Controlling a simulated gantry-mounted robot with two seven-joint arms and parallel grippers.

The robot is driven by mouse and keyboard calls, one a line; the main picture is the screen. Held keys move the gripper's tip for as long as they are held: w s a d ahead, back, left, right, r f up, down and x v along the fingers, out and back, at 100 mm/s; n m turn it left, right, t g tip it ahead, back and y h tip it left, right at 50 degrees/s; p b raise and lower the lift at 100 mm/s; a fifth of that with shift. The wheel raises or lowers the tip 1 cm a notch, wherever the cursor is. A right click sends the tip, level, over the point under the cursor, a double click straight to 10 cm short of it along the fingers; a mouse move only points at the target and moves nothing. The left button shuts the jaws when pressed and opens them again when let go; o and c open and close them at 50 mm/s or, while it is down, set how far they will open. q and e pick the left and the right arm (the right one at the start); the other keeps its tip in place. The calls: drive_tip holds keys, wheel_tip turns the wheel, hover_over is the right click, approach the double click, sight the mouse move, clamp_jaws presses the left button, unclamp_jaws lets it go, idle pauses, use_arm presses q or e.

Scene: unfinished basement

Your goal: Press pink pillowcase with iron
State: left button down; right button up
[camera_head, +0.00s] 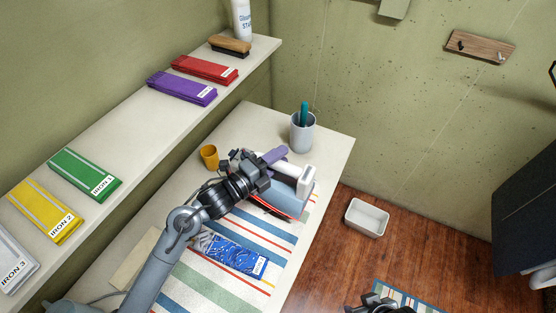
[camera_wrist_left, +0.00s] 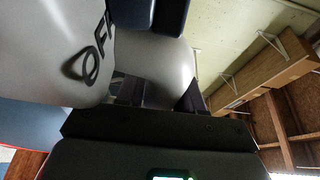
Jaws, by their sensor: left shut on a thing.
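The iron (camera_head: 290,196) has a blue-grey body, a white upper part and a red lower edge. It is at the right edge of the striped ironing mat (camera_head: 213,290). My left gripper (camera_head: 268,166) is shut on the iron. In the left wrist view, a grey rounded surface marked OFF (camera_wrist_left: 85,55) fills the space close to my gripper (camera_wrist_left: 150,95). A folded blue patterned cloth with a white label (camera_head: 235,255) lies on the mat, left of and nearer than the iron. I see no clearly pink pillowcase. My right gripper (camera_head: 375,303) is partly cut off at the bottom edge.
The shelf (camera_head: 135,130) holds green (camera_head: 85,174), yellow (camera_head: 46,212), purple (camera_head: 181,88) and red (camera_head: 204,69) folded cloths, and a brush (camera_head: 230,45). A white bin (camera_head: 367,217) is on the floor.

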use_arm(q)
wheel_tip(320, 180, up, 8)
drive_tip(key=p, duration=0.3)
drive_tip(key=shift+f+p, duration=0.2)
drive_tip(key=shift+p, duration=0.15)
idle(0.4)
drive_tip(key=shift+s+a+f+n+t+y, duration=0.1)
drive_tip(key=shift+s+a+n+t+y, duration=0.05)
drive_tip(key=shift+a+n+t+y, duration=0.2)
drive_tip(key=s+a+f+n+t+y+p, duration=0.1)
drive_tip(key=s+a+n+y, duration=0.4)
drive_tip(key=a, duration=0.7)
drive_tip(key=s+a+f+n+t+y+p, duration=0.2)
drive_tip(key=s+a+n+t+y, duration=0.3)
drive_tip(key=s+a+y, duration=0.3)
drive_tip(key=shift+s+a+f+t+y, duration=0.15)
drive_tip(key=shift+a+f+t+y, duration=0.25)
drive_tip(key=shift+a+f, duration=1.05)
drive_tip(key=shift+a+r, duration=0.55)
